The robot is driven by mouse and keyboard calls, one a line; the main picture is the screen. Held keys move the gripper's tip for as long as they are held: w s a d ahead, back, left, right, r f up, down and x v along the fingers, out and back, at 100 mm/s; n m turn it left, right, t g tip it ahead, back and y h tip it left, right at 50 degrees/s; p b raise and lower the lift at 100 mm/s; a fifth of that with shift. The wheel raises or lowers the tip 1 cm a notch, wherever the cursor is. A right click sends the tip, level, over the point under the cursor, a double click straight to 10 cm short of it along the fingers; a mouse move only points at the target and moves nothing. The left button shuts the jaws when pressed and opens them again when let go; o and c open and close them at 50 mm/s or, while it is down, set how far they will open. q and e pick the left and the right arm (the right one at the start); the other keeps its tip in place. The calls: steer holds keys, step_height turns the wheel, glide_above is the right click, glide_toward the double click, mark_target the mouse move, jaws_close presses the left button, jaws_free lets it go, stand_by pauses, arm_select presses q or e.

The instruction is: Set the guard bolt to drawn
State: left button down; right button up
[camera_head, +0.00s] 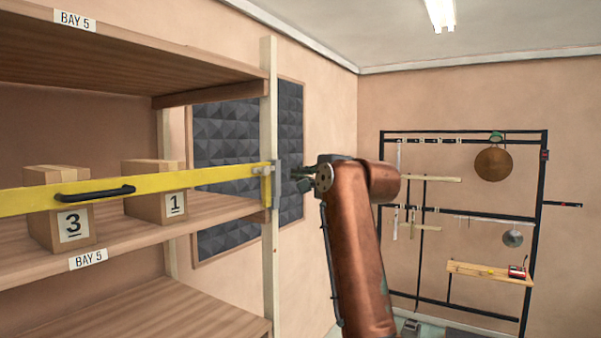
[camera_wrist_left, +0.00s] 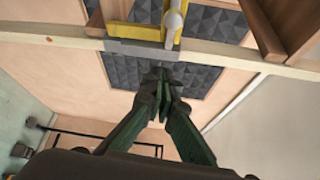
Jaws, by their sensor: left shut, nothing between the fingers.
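A yellow guard bar (camera_head: 225,173) with a black handle (camera_head: 95,194) spans the front of the middle shelf. Its right end meets a grey metal fitting (camera_head: 265,171) at the pale upright post, where the guard bolt seems to be. In the left wrist view a grey bolt-like piece (camera_wrist_left: 173,20) lies along the yellow end, above a grey bracket (camera_wrist_left: 140,49) on the post. Whether the bolt is drawn is too small to tell. My left gripper (camera_head: 300,179) is shut and empty, just right of the post; its fingertips (camera_wrist_left: 163,88) point toward the bracket, apart from it. My right gripper is out of view.
Boxes marked 3 (camera_head: 62,222) and 1 (camera_head: 160,205) stand on the shelf behind the bar. The post (camera_head: 269,110) stands close to my gripper. Dark foam panels (camera_head: 230,128) cover the wall behind.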

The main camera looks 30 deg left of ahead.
arm_select(q)
steer(key=shift+s+a+r+p, duration=0.15)
steer(key=shift+a+p, duration=0.1)
steer(key=shift+a, duration=1.35)
steer(key=shift+s+a+p, duration=0.1)
steer(key=shift+a+p, duration=0.15)
steer(key=shift+a, duration=1.3)
